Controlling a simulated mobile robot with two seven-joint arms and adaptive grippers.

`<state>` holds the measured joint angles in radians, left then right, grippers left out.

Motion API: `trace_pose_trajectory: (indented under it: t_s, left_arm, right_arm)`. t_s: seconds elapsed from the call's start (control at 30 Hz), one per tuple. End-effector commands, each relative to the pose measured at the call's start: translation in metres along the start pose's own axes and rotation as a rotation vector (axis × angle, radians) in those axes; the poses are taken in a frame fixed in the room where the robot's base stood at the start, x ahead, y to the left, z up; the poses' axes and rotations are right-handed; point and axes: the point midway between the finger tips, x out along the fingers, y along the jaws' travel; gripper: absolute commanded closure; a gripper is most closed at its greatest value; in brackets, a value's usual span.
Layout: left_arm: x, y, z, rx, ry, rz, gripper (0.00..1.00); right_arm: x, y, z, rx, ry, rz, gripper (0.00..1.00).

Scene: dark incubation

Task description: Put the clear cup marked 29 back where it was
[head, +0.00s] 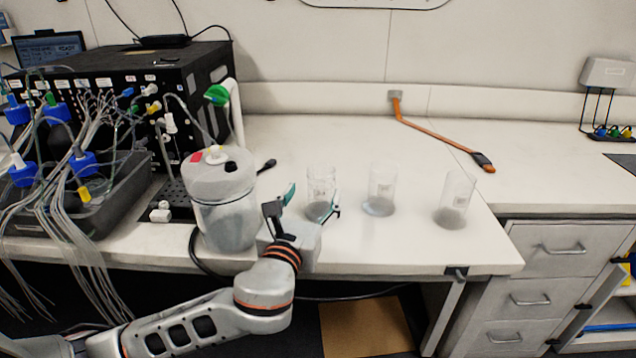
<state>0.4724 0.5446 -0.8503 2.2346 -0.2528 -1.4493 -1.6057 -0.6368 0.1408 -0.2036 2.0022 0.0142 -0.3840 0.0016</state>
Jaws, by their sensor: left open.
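Three clear cups stand upright in a row on the white bench (350,240): a left cup (321,184), a middle cup (381,188) and a right cup (456,198). Their markings are too small to read, so I cannot tell which is 29. My left gripper (308,203) is open at the left cup, its fingers spread to either side of it in the picture. The gripper partly hides that cup's lower part. I cannot tell whether the fingers touch it. My right gripper is not in view.
A lidded jar (225,215) stands close left of my gripper, before a black instrument (130,85) with many cables. An orange strap-like tool (435,136) lies at the back. Drawers (555,250) are at the right.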

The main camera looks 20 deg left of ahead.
Motion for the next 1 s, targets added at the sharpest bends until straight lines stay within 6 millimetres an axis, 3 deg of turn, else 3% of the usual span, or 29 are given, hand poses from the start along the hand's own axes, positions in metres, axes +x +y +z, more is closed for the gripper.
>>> trace_pose_trajectory:
  t_s: [0.1, 0.33, 1.0]
  left_arm:
    - [-0.023, 0.000, 0.000, -0.001, 0.002, -0.002, 0.40]
    - [-0.048, 0.000, -0.001, 0.000, 0.001, -0.001, 0.40]
    - [-0.052, 0.000, -0.001, 0.000, 0.001, -0.001, 0.40]
  right_arm:
    - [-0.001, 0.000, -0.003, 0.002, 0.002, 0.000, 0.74]
    - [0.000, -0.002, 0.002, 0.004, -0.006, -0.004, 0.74]
    - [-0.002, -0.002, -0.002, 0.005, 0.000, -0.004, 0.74]
